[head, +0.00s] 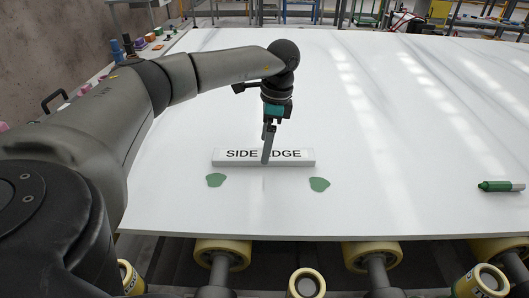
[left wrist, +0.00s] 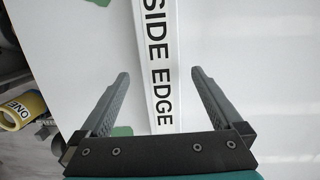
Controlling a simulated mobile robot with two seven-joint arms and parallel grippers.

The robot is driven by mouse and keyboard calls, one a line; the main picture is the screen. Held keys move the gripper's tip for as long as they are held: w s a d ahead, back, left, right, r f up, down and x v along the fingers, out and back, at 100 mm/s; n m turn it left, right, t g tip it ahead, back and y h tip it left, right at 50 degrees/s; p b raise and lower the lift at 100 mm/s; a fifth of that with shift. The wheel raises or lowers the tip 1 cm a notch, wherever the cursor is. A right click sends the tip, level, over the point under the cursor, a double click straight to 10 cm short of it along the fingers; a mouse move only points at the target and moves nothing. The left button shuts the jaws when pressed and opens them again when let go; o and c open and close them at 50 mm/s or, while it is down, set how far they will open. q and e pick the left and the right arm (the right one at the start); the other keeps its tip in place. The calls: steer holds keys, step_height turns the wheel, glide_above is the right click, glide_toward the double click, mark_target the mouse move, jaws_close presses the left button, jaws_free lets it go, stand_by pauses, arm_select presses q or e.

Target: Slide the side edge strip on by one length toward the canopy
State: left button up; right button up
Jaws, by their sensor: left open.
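The side edge strip (head: 297,157) is a short white bar labelled "SIDE EDGE", lying flat on the white slab (head: 400,130) near its front edge. My left gripper (head: 265,160) comes down over the strip's middle. In the left wrist view the strip (left wrist: 158,50) runs between the two spread fingers, with a gap on each side, so the gripper is open. Whether the fingertips reach down beside the strip I cannot tell. The gripper hides a little of the lettering in the head view. No canopy can be made out. My right gripper is not in view.
Two green patches, left (head: 216,180) and right (head: 319,185), lie on the slab in front of the strip. A green marker (head: 500,186) lies at the right. Yellow-ended rollers (head: 222,254) sit below the slab's front edge. The slab behind the strip is clear.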

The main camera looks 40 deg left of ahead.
arm_select(q)
steer(key=shift+s+a+f+b, duration=0.15)
steer(key=shift+f+b, duration=0.2)
steer(key=shift+f, duration=0.9)
jaws_close()
